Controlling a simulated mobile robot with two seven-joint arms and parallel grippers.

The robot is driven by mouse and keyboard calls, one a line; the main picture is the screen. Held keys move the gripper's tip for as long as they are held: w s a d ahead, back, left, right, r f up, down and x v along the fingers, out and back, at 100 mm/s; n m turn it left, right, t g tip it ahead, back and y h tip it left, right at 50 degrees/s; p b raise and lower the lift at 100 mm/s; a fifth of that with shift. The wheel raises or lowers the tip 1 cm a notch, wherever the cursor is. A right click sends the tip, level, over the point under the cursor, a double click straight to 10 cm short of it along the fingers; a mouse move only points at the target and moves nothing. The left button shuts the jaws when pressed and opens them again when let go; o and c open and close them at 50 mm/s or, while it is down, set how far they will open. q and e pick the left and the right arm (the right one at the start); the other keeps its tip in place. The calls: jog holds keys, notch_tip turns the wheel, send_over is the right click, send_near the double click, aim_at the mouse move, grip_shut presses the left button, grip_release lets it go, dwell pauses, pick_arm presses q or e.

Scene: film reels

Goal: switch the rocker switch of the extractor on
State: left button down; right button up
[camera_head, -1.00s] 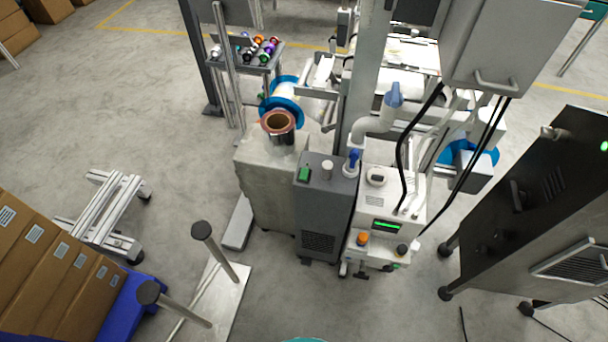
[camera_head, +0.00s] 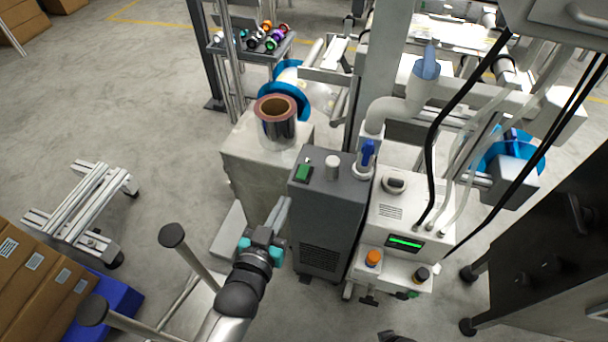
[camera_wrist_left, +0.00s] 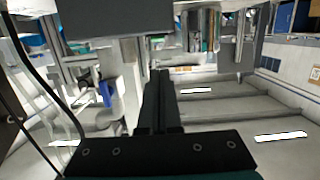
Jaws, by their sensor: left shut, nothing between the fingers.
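The extractor (camera_head: 328,225) is a dark grey upright box in the middle of the head view. Its rocker switch (camera_head: 304,172) is green and sits on the top, near the left edge. I cannot tell which way it is tipped. A silver knob and a blue-handled pipe fitting stand beside it on the top. My left gripper (camera_head: 281,212) is shut and empty, pointing up in front of the extractor's left side, below the switch and apart from it. Its shut fingers (camera_wrist_left: 160,78) also show in the left wrist view. My right gripper is not in view.
A pale block with a film reel (camera_head: 277,118) stands left of the extractor. A white unit (camera_head: 404,242) with a green display, an orange knob and hanging black cables stands close on its right. Upright posts (camera_head: 172,236) are near my left arm.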

aim_at(301, 177)
pick_arm(q)
jog(key=shift+w+d+r+t, duration=0.2)
jog(key=shift+w+r+t, duration=0.1)
jog(key=shift+r, duration=0.3)
jog(key=shift+w+d+r+t, duration=0.15)
jog(key=shift+w+r+t, duration=0.15)
jog(key=shift+r, duration=0.25)
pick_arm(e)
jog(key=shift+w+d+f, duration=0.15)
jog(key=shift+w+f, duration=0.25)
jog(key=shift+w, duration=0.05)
